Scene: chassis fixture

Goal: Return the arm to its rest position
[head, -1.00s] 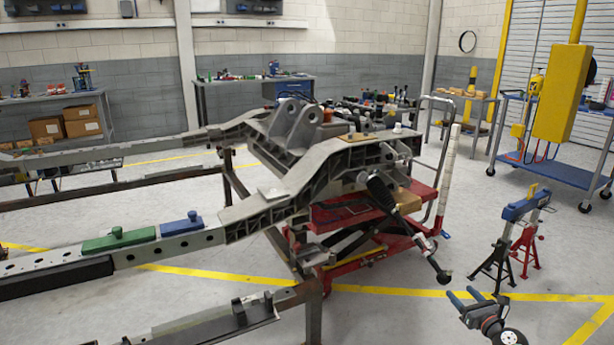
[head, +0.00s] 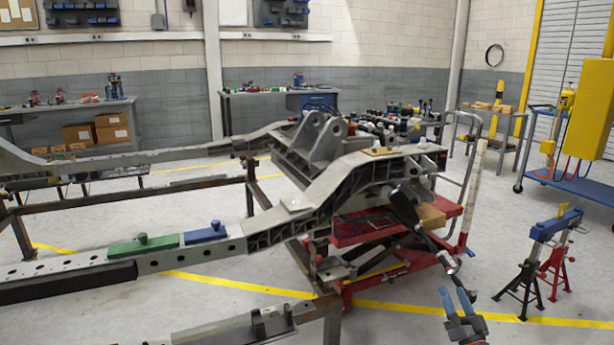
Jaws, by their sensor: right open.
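My right gripper (head: 454,298) is at the bottom right of the head view, with its two blue fingers pointing up and apart. It is open, with nothing visible between the fingers. It is in front of the chassis frame's (head: 300,208) right end, below a dark shock-absorber-like part (head: 405,208) whose lower end hangs close above it in the picture. I cannot tell whether they touch. Most of my right arm is cut off by the bottom edge. My left gripper is out of view.
A green block (head: 150,244) and a blue block (head: 206,232) sit on the near rail. A red lift cart (head: 362,230) stands under the chassis. Black and red jack stands (head: 522,285) with a blue beam (head: 553,224) are to the right. The floor between is clear.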

